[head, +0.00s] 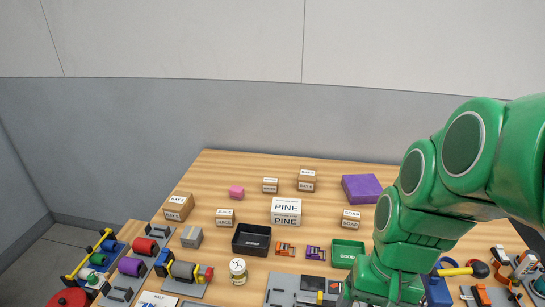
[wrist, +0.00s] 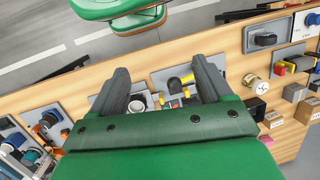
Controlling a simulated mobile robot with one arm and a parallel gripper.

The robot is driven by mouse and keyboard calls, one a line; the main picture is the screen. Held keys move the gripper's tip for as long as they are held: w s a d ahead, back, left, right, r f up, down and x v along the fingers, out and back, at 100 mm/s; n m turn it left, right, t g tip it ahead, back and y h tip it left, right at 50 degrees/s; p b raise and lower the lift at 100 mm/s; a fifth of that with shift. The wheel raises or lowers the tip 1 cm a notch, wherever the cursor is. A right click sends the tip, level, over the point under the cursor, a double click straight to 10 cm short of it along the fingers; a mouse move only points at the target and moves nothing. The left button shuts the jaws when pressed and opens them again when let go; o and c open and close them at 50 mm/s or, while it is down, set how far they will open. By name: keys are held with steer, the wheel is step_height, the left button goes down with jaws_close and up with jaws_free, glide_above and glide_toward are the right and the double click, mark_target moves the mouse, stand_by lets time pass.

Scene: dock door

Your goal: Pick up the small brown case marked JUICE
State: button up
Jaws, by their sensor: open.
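Several small brown cases with white labels stand on the wooden table (head: 330,180) in the head view. I cannot read JUICE surely on any. Small ones are the back-middle case (head: 270,186), the left-middle case (head: 224,218) and the right one (head: 351,220), which seems to read SOAP. Larger brown cases stand at the left (head: 178,207) and back (head: 307,181). My gripper (wrist: 160,78) is open in the wrist view, its fingers wide apart with nothing held between them. It is away from the cases; brown cases (wrist: 272,119) show at that view's right edge.
A white PINE box (head: 286,211) stands mid-table. Tools and fixtures crowd the front and left. My green arm covers the table's right side.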

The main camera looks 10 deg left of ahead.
steer(key=w+a+f+m+g+y, duration=0.25)
steer(key=w+a+m+y, duration=0.5)
steer(key=w+a, duration=1.4)
steer(key=m+t+y, duration=0.3)
steer(key=m+y, duration=0.1)
steer(key=m, duration=0.5)
glide_toward(228, 212)
steer(key=x, duration=0.4)
steer(key=shift+s+r+n, duration=0.1)
steer(key=shift+r+n, duration=0.05)
steer(key=shift+n, duration=0.1)
steer(key=shift+x, duration=2.8)
steer(key=shift+y, duration=0.25)
